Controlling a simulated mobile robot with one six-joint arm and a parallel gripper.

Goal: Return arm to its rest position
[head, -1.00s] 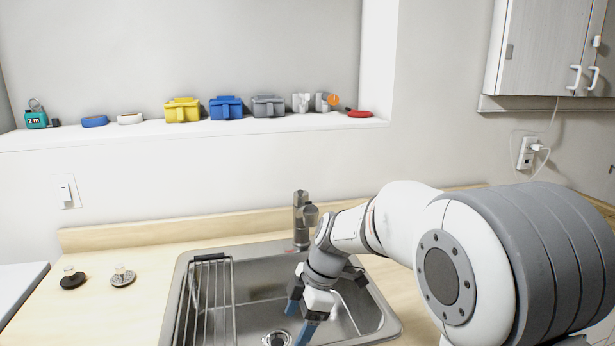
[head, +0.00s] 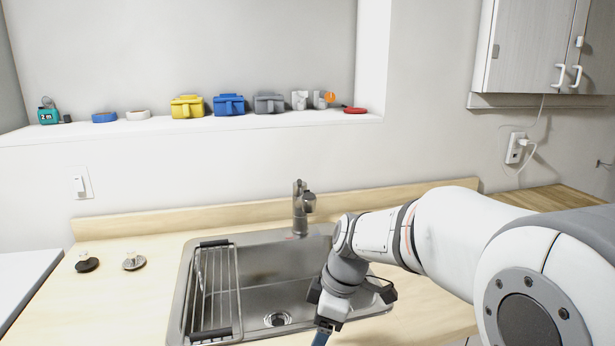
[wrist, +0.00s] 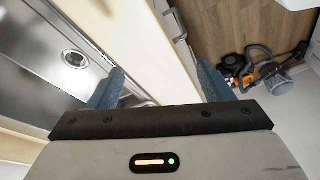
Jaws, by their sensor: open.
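My gripper (wrist: 160,85) points down in the wrist view, its two blue fingers spread apart with nothing between them. In the head view my gripper (head: 322,336) hangs over the right front part of the sink, and its fingertips are cut off by the lower edge. My arm reaches in from the right side of the head view, bent down at the wrist. The steel sink (head: 262,262) also shows at the left of the wrist view (wrist: 38,62), with its round drain.
A faucet (head: 301,208) stands behind the sink, and a wire rack (head: 215,290) sits in its left side. Two small knobs (head: 87,264) are on the counter at left. A shelf (head: 200,128) holds bins and tapes. A vacuum cleaner (wrist: 255,65) lies on the floor.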

